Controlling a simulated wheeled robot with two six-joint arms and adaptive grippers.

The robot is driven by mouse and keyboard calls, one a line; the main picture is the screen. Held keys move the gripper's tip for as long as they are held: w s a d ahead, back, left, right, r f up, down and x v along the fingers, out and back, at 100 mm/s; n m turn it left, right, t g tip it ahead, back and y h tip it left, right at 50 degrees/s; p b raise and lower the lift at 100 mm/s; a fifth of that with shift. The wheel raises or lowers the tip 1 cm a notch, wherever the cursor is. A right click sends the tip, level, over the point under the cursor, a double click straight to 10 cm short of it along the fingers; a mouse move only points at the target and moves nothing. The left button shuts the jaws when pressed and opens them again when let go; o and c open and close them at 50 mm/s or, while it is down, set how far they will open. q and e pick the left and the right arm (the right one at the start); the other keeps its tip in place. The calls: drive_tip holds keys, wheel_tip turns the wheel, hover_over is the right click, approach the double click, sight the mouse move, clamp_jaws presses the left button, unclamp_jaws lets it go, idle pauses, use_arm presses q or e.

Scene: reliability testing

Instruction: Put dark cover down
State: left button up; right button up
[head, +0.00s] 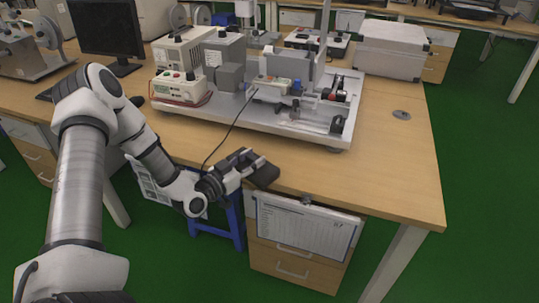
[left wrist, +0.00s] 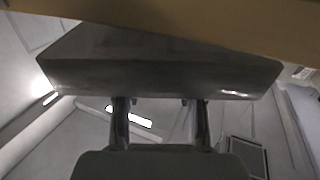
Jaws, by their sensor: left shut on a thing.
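My left gripper (head: 250,165) is at the front edge of the wooden desk (head: 400,170) in the head view. It is shut on a dark cover (head: 264,176), a small dark block shape at its fingertips. In the left wrist view the dark cover (left wrist: 150,75) spans most of the picture's width, beyond the two fingers (left wrist: 160,115). The desk's edge (left wrist: 220,25) runs across the top of that view, close to the cover. I cannot tell whether the cover touches the desk. My right gripper is in neither view.
A test rig on a metal base plate (head: 240,118) stands on the desk behind the gripper. A black cable (head: 230,130) hangs from it over the front edge. A blue stool (head: 229,222) and a drawer unit (head: 290,262) are below. The desk's right part is clear.

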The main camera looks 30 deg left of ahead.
use_arm(q)
drive_tip(key=w, duration=0.2)
drive_tip(key=w+d, duration=0.1)
drive_tip(key=w, duration=0.2)
drive_tip(key=w+b, duration=0.1)
drive_tip(key=w, duration=0.1)
drive_tip(key=shift+w+d+f, duration=0.15)
drive_tip(key=shift+f, duration=0.2)
drive_tip(key=shift+f, duration=0.15)
drive_tip(key=o, duration=1.1)
drive_tip(key=shift+o, duration=0.2)
